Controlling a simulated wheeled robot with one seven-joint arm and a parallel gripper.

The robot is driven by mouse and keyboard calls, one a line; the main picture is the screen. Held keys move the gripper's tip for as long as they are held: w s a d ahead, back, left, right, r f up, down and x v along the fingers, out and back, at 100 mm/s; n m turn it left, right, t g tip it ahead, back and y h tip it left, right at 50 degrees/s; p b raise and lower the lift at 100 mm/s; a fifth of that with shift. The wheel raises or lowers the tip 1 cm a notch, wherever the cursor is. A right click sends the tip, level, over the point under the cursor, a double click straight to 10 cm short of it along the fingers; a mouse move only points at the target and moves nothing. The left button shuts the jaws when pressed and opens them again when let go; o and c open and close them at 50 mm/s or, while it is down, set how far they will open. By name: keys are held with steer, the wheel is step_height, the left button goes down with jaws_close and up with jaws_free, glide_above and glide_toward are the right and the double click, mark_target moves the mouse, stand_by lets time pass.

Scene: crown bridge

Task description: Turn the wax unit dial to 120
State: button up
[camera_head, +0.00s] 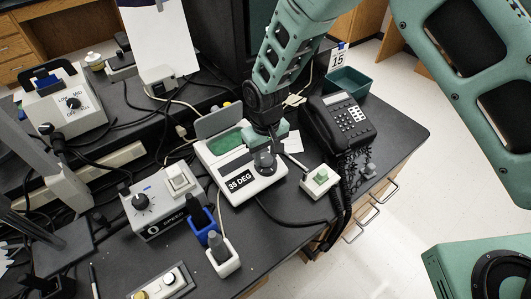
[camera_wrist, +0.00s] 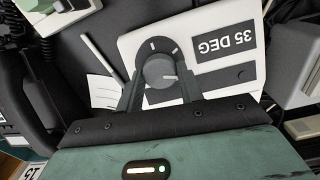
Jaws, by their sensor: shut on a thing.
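The wax unit (camera_head: 235,187) is a white box with a green-topped well and a black label reading "35 DEG". It stands on the black bench in the middle of the head view, and its white front panel (camera_wrist: 205,30) shows upside down in the wrist view. Its round grey dial (camera_wrist: 159,69) has a white pointer mark aimed to the right in the wrist view. A tick mark shows on the panel beyond the dial. My gripper (camera_wrist: 159,84) is shut on the dial, one dark finger on each side. In the head view my gripper (camera_head: 265,151) partly hides the dial.
A black telephone (camera_head: 340,122) stands right of the wax unit, with a small white switch box (camera_head: 320,180) in front of it. A control box with a black knob (camera_head: 142,202) stands to the left. Blue and white holders (camera_head: 222,257) stand in front. Cables cross the bench.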

mark_target(265, 157)
steer(key=shift+r, duration=0.1)
steer(key=o, duration=1)
step_height(265, 157, up, 17)
steer(key=b, duration=0.2)
steer(key=shift+r, duration=0.2)
